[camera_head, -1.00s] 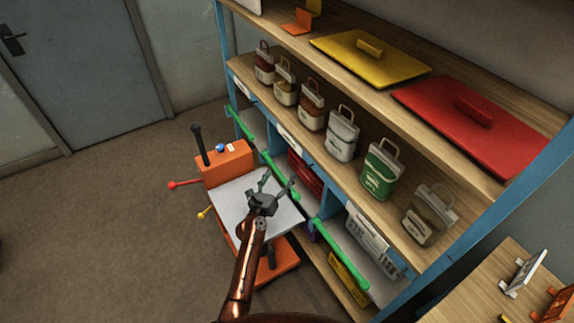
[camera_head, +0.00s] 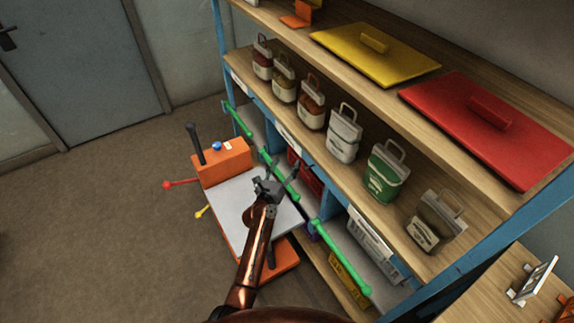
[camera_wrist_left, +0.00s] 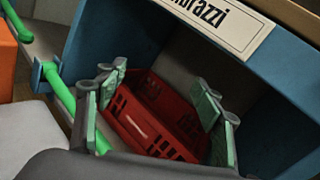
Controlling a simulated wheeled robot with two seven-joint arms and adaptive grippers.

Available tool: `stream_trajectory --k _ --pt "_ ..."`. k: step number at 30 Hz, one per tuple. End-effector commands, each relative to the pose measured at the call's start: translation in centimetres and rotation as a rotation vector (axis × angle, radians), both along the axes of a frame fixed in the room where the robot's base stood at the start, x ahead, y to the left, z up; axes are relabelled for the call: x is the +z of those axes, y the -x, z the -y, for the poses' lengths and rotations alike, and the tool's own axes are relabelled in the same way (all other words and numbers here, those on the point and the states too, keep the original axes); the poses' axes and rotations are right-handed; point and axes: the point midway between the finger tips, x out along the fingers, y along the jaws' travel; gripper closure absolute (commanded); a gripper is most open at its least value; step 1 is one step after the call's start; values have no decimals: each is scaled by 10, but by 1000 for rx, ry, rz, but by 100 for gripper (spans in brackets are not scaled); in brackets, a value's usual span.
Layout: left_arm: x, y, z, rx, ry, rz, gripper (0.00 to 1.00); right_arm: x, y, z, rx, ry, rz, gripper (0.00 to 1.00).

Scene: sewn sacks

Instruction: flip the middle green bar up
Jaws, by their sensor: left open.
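The middle green bar (camera_head: 285,182) runs slanted across the front of the middle lower compartment of the blue shelf. In the left wrist view the bar (camera_wrist_left: 62,92) comes from the upper left down to my left finger, which hides part of it. My left gripper (camera_head: 281,173) is open at this bar, its fingers pointing to the compartment. In the wrist view the open gripper (camera_wrist_left: 160,100) has green-grey finger pads on both sides of a red crate (camera_wrist_left: 150,125) inside the compartment. I cannot tell whether a finger touches the bar. My right gripper is out of view.
Other green bars lie to the left (camera_head: 238,120) and right (camera_head: 340,256). An orange cart with a grey top (camera_head: 230,200) stands close under my left arm. Several sacks, such as a green one (camera_head: 385,172), line the wooden shelf above. Open floor (camera_head: 90,220) is at left.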

Motion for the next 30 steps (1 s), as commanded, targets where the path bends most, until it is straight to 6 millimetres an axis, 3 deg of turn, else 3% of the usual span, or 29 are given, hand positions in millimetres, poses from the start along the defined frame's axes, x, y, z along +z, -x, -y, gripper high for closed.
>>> stream_trajectory --k 25,30 --pt "0 0 3 -4 0 0 98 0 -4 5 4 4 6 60" --pt "0 0 3 -4 0 0 100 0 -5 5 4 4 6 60"
